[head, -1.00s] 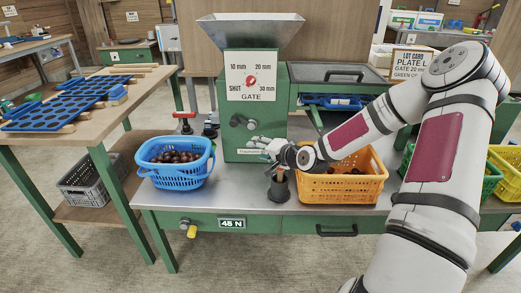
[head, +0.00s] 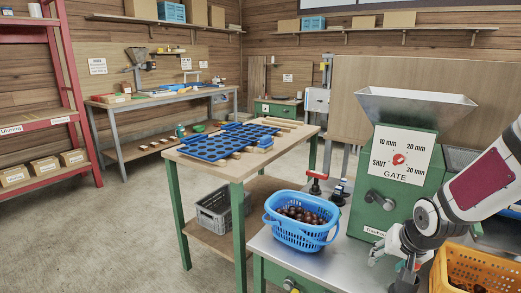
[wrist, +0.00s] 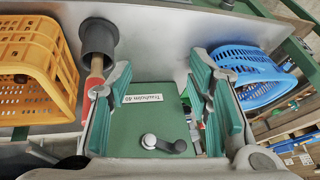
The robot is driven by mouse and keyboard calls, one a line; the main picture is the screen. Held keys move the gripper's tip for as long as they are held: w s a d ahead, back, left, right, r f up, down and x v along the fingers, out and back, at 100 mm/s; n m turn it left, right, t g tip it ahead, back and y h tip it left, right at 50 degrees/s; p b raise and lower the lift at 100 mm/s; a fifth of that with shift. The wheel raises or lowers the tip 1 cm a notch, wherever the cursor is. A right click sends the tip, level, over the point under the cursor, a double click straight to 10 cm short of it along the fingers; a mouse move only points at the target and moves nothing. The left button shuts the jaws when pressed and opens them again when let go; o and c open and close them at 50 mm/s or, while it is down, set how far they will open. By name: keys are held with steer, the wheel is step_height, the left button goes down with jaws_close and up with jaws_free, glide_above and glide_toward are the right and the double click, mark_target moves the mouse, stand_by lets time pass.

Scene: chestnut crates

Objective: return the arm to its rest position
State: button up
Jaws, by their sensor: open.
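My gripper (head: 379,249) is open and empty, in front of the lower face of the green grading machine (head: 375,180). In the wrist view my gripper (wrist: 162,80) has its two green-padded fingers spread wide. Between them show the machine's green surface, its label (wrist: 144,98) and a knob lever (wrist: 162,144). My arm reaches in from the right edge of the head view, bent, with its upper part out of frame.
A dark cup (wrist: 98,37) with a red-handled tool stands close beside one finger. An orange crate (head: 440,272) and a blue basket (head: 299,238) of chestnuts flank the gripper on the bench.

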steer(key=s+a+r+n+g+h, duration=0.1)
steer(key=s+a+r+g, duration=0.15)
steer(key=s+r, duration=0.45)
steer(key=s+a+r+n+g+h, duration=0.1)
steer(key=s+a+r, duration=0.3)
steer(key=s, duration=0.5)
steer(key=s+a+r+n+g+y, duration=0.1)
steer(key=s+a+r+n, duration=0.15)
steer(key=s, duration=0.65)
steer(key=s+a+r+n+y, duration=0.1)
steer(key=s+a+r, duration=0.2)
steer(key=s, duration=0.6)
step_height(320, 180, up, 21)
steer(key=t+p, duration=0.3)
steer(key=p, duration=1.7)
steer(key=shift+w+a+r, duration=0.15)
steer(key=shift+w+a, duration=0.05)
steer(key=shift+m, duration=0.25)
